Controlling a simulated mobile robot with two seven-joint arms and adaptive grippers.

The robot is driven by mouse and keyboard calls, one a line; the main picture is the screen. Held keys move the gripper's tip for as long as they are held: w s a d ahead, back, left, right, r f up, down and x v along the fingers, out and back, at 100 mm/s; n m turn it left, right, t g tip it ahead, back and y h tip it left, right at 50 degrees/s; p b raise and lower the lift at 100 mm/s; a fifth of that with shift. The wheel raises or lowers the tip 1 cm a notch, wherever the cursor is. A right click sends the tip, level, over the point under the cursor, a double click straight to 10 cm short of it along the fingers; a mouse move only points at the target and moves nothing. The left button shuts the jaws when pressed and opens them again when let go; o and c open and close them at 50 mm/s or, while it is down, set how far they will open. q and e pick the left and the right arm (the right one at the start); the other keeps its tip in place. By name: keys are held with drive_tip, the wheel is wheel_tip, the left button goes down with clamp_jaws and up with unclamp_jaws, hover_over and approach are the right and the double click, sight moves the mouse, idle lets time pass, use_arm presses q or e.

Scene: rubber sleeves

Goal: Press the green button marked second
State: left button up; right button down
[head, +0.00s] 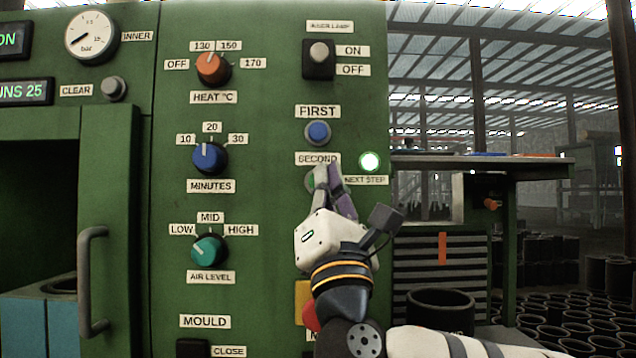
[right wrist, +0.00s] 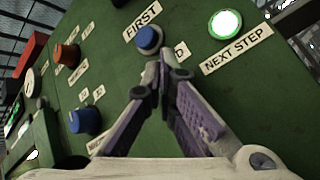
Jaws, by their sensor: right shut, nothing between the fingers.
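The SECOND label (head: 317,159) is on the green machine panel (head: 265,300). Just below it a green edge of the button (head: 311,182) shows, mostly covered by my right gripper (head: 328,174). The gripper is shut and empty, with its fingertips at the button; I cannot tell whether they touch it. In the right wrist view the shut fingertips (right wrist: 165,66) hide the button and most of the SECOND label, of which a "D" shows. My left gripper is in neither view.
A blue button (head: 317,132) marked FIRST sits just above. A lit green lamp (head: 369,162) marked NEXT STEP is to the right. Orange (head: 213,68), blue (head: 209,158) and teal (head: 209,250) knobs stand out at left. A toggle switch (head: 319,57) is higher up.

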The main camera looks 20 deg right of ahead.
drive_tip(key=shift+w, duration=0.25)
drive_tip(key=shift+s, duration=0.1)
idle(0.4)
drive_tip(key=shift+s+a, duration=0.15)
drive_tip(key=shift+s, duration=0.5)
drive_tip(key=s, duration=0.2)
drive_tip(key=s+a, duration=0.1)
drive_tip(key=s, duration=0.1)
drive_tip(key=shift+s+a, duration=0.2)
drive_tip(key=shift+s, duration=0.2)
idle(0.4)
